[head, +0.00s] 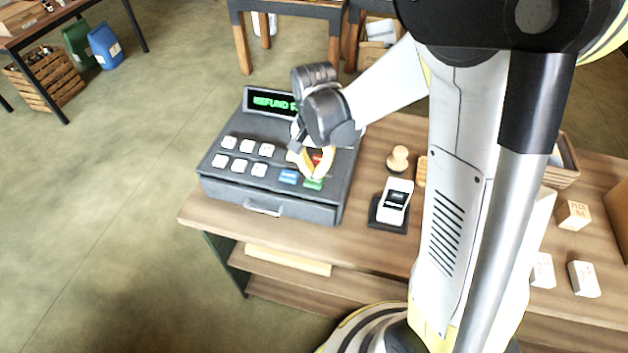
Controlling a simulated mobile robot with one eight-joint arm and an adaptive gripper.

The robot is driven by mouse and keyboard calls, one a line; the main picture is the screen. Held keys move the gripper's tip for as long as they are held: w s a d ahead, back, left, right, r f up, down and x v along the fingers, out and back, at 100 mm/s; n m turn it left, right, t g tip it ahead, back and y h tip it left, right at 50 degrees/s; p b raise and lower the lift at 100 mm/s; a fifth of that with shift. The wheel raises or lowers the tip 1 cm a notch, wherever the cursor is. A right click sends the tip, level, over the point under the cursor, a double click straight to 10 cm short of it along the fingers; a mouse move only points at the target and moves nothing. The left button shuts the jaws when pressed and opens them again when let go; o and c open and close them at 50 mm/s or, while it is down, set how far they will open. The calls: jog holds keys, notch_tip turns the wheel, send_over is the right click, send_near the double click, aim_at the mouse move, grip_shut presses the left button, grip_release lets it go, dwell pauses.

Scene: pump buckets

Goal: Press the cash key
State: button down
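The grey cash register (225,188) stands on the left end of the wooden counter. A blue key (289,176) and a green key (313,184) are at the lower right; a red key (317,158) shows partly behind my fingers. The key labels are too small to read. My gripper (316,176) is over the right keys, its yellow fingertips together just above the green key. I cannot tell whether they touch it.
A card terminal (395,201) on a dark base and a wooden stamp (398,159) stand right of the register. Several small blocks (573,215) lie farther right. The register's drawer (265,209) is shut. My arm hides part of the counter.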

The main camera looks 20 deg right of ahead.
aim_at(314, 181)
jog(key=shift+f+b, duration=1.4)
jog(key=shift+f, duration=0.2)
dwell(0.5)
jog(key=shift+r, duration=0.1)
jog(key=shift+r+p, duration=2.45)
jog(key=shift+r, duration=1.05)
jog(key=shift+s+r+n+t+b, duration=0.15)
jog(key=shift+s+n+t+b, duration=0.25)
jog(key=shift+b, duration=0.75)
jog(key=s+f+n+t+b, duration=0.1)
jog(key=s+n+t+b, duration=0.5)
jog(key=s+b, duration=0.6)
jog(key=shift+f+b, duration=0.35)
jog(key=shift+b, duration=0.1)
